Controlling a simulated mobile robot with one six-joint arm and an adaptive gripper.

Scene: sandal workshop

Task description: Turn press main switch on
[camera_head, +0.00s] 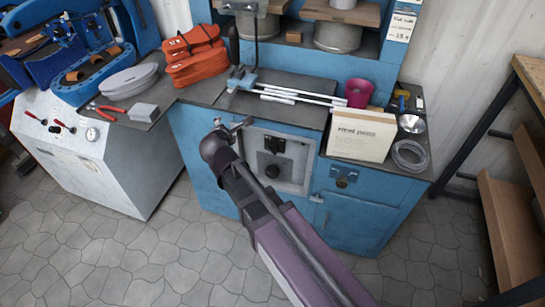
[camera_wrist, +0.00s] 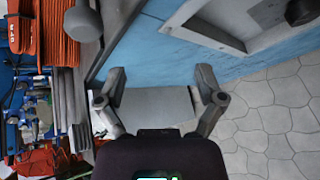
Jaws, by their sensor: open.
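The blue press cabinet (camera_head: 205,150) has a pale grey control panel (camera_head: 298,180) on its front. The panel carries a dark round knob (camera_head: 272,171) and a black fitting (camera_head: 275,145) above it; I cannot tell which is the main switch. My gripper (camera_head: 236,126) is near the cabinet's upper front, left of the panel. In the wrist view my gripper (camera_wrist: 160,80) is open, with nothing between its fingers. The panel's frame (camera_wrist: 205,42) shows at the upper right there, with a dark round part (camera_wrist: 300,11) at the edge. My arm hides part of the cabinet front.
Orange sandal parts (camera_head: 193,55), white rods (camera_head: 300,96), a magenta cup (camera_head: 358,93) and a cream box (camera_head: 362,135) lie on the worktop. A grey machine cabinet (camera_head: 105,165) stands left, a wooden shelf (camera_head: 510,235) right. The tiled floor in front is clear.

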